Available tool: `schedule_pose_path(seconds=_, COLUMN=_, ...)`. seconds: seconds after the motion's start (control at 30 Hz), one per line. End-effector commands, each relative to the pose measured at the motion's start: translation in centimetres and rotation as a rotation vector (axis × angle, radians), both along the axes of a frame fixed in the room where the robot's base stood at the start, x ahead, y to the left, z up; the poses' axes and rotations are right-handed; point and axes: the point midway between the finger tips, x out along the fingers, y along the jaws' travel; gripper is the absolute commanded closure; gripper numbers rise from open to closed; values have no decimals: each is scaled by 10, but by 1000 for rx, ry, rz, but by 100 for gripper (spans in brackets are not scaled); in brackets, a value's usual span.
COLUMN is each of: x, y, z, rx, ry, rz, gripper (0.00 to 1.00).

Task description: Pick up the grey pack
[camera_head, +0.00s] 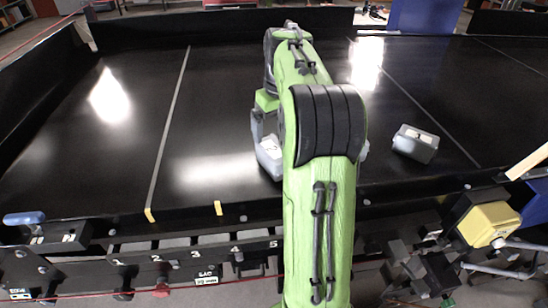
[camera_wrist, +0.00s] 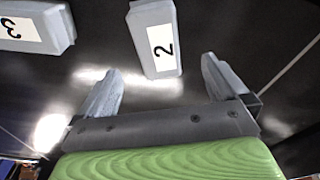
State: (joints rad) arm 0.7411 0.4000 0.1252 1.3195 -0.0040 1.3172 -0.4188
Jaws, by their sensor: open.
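A grey pack (camera_wrist: 152,25) with a white label reading 2 lies ahead of my gripper (camera_wrist: 160,66) in the wrist view. My gripper is open, its two grey fingers spread on either side of the pack's near end, with nothing held between them. A second grey pack (camera_wrist: 61,24) labelled 3 lies at the upper left of the wrist view. In the head view, one grey pack (camera_head: 415,143) lies right of my arm. Another grey shape with a white patch (camera_head: 269,157) shows left of my arm, partly hidden by it. I cannot tell which numbers these carry.
The packs lie on a wide black conveyor (camera_head: 110,150) with pale seam lines and glare patches. A front rail (camera_head: 200,245) with numbered marks runs along its near edge. A yellow box (camera_head: 488,223) stands at the right. The conveyor's left side is clear.

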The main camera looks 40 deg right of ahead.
Motion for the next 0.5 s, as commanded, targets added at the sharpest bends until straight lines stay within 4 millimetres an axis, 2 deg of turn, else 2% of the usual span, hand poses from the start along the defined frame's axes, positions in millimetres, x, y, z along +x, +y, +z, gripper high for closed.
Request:
schedule_pose_path(seconds=0.03, x=1, y=0, z=-18, rx=4, ry=4, rz=0, gripper=0)
schedule_pose_path(seconds=0.1, x=3, y=0, z=-34, rx=2, ry=4, rz=-2, gripper=0)
schedule_pose_path(seconds=0.37, x=7, y=-1, z=-68, rx=1, ry=2, rz=-1, gripper=0)
schedule_pose_path(seconds=0.5, x=10, y=-3, z=-95, rx=2, ry=2, rz=-2, gripper=0)
